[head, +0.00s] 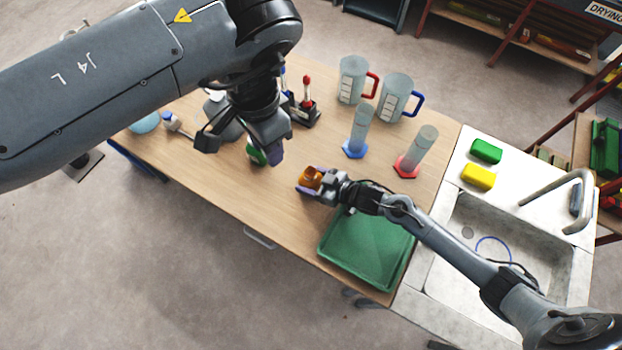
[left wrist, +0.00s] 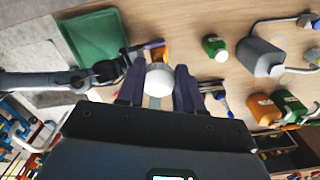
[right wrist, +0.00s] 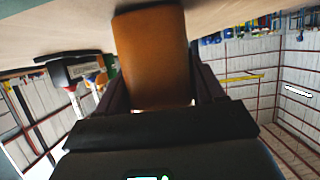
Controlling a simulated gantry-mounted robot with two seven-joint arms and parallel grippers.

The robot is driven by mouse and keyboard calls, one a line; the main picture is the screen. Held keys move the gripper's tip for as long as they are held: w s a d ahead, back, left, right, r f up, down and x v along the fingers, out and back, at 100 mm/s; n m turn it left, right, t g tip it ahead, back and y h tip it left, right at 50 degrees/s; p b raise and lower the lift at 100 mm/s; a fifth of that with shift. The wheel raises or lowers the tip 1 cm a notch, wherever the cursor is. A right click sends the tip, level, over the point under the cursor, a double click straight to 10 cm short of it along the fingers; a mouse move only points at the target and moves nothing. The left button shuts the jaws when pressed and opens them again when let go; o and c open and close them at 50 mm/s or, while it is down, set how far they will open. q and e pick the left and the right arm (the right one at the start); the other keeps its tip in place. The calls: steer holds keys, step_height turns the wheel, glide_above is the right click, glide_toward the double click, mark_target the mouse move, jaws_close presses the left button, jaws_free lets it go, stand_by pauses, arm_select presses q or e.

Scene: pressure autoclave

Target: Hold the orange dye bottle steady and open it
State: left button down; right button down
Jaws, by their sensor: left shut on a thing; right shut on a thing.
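The orange dye bottle (head: 311,176) stands on the wooden table, with its open top showing and no cap on it in the head view. My right gripper (head: 314,189) is shut around its body, and the bottle fills the space between the fingers in the right wrist view (right wrist: 152,60). My left gripper (head: 273,150) is above the table, up and left of the bottle in the head view. In the left wrist view it is shut on a round white cap (left wrist: 159,79), apart from the bottle (left wrist: 163,52), which is partly hidden behind it. The head view hides the cap.
A green bottle (head: 257,156) stands beside my left gripper. A green tray (head: 366,252) lies in front of my right arm. Measuring cylinders (head: 360,130) (head: 418,152) and jugs (head: 353,80) (head: 395,98) stand behind; a sink (head: 500,240) is at right.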

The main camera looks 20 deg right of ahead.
steer(key=shift+f, duration=0.1)
steer(key=shift+c, duration=0.6)
jaws_free()
